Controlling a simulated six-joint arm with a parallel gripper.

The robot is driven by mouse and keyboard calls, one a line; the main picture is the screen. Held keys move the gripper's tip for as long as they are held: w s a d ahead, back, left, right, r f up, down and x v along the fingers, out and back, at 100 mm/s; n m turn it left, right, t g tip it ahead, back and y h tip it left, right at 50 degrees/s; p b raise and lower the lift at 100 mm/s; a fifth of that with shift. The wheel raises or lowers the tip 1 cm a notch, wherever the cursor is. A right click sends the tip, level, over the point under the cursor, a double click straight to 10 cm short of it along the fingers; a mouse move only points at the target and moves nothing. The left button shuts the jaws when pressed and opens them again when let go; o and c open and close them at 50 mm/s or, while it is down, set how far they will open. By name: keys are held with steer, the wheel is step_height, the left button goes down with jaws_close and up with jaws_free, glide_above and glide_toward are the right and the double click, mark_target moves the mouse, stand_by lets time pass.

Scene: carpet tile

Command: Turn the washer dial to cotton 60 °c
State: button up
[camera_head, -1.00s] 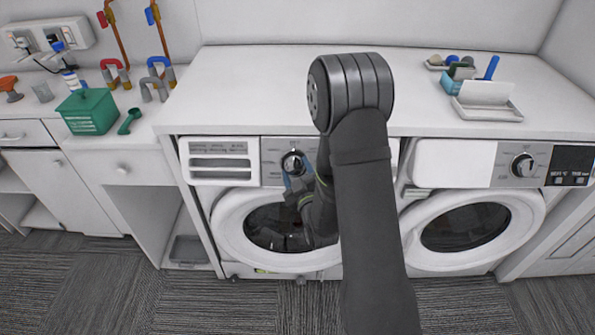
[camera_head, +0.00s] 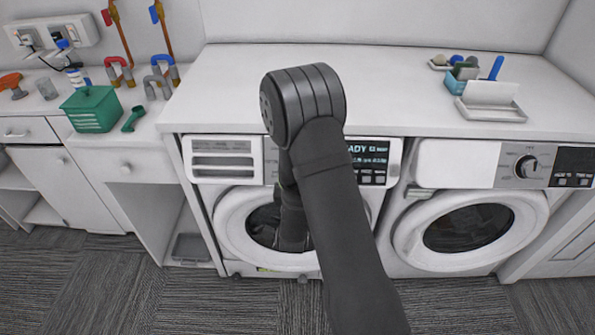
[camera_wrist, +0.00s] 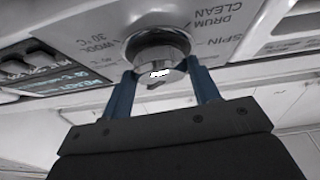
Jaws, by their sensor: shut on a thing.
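The left washer (camera_head: 223,200) has a drawer front at left and a lit display (camera_head: 369,156) reading partly "READY". Its dial is hidden behind my arm in the head view. In the wrist view the silver dial (camera_wrist: 158,50) sits on the grey panel, with a small white mark on its face. Printed labels around it include "WOOL 30 °C", "DRUM CLEAN" and "SPIN". My gripper (camera_wrist: 161,72) has its two blue fingers on either side of the dial, shut on it. The cotton 60 °C label is not visible, and the exact pointer setting cannot be told.
A second washer (camera_head: 401,235) with its own dial (camera_head: 526,166) stands to the right. The counter (camera_head: 400,90) above is mostly clear.

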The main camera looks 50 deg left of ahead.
stand_by(0.4)
steer(key=o, duration=1)
steer(key=shift+s, duration=0.1)
steer(key=v, duration=1.7)
steer(key=shift+d, duration=0.1)
steer(key=x, duration=1.7)
